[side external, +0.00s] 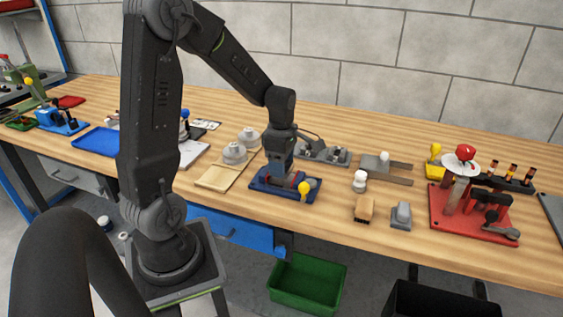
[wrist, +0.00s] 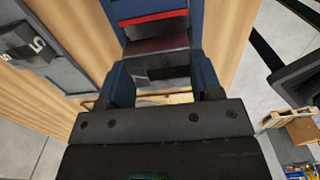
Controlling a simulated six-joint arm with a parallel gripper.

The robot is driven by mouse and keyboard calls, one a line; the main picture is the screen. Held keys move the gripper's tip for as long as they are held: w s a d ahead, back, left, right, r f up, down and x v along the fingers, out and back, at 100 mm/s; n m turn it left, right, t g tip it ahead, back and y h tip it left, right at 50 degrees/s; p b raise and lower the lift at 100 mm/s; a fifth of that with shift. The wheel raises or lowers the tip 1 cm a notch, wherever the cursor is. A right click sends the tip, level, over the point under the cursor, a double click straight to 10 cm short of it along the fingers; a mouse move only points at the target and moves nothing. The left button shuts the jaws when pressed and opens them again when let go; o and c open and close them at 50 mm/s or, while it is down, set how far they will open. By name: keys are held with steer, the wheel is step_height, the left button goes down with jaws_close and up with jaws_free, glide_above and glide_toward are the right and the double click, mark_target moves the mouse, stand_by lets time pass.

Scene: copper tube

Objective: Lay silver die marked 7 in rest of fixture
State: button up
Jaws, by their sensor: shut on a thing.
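The fixture (side external: 262,186) is a blue base with a yellow knob, a red part and a grey part at its right. It stands near the front edge of the bench. My gripper (side external: 279,170) points down right above the fixture's left and middle part. In the wrist view my gripper (wrist: 158,85) is shut on a silver-grey block, the die (wrist: 168,70). Its number cannot be read. The blue fixture, with a red stripe, also shows just beyond the die in the wrist view (wrist: 150,8). Whether the die touches the rest is hidden.
A grey holder (side external: 333,157) stands behind the fixture; a grey block marked 5 (wrist: 38,46) shows at left in the wrist view. A wooden board (side external: 216,178) lies left of the fixture. A white-topped knob (side external: 360,181) and a red-based device (side external: 445,214) stand to the right.

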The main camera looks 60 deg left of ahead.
steer(key=shift+f, duration=1.05)
steer(key=o, duration=1.4)
step_height(320, 180, up, 14)
steer(key=shift+f, duration=0.1)
steer(key=shift+d, duration=0.1)
steer(key=s+d+r+m+t, duration=0.1)
steer(key=s+d+m+t, duration=0.1)
steer(key=d+m, duration=0.4)
steer(key=s+d+r+m+t, duration=0.1)
steer(key=s+d+m, duration=0.4)
steer(key=m, duration=0.7)
steer(key=s+d+r+m+t, duration=0.1)
steer(key=s+d+m+t, duration=0.1)
steer(key=d+m, duration=0.5)
steer(key=shift+s+d+m+t, duration=0.1)
steer(key=shift+s+m+t, duration=0.2)
steer(key=shift+s+m, duration=0.65)
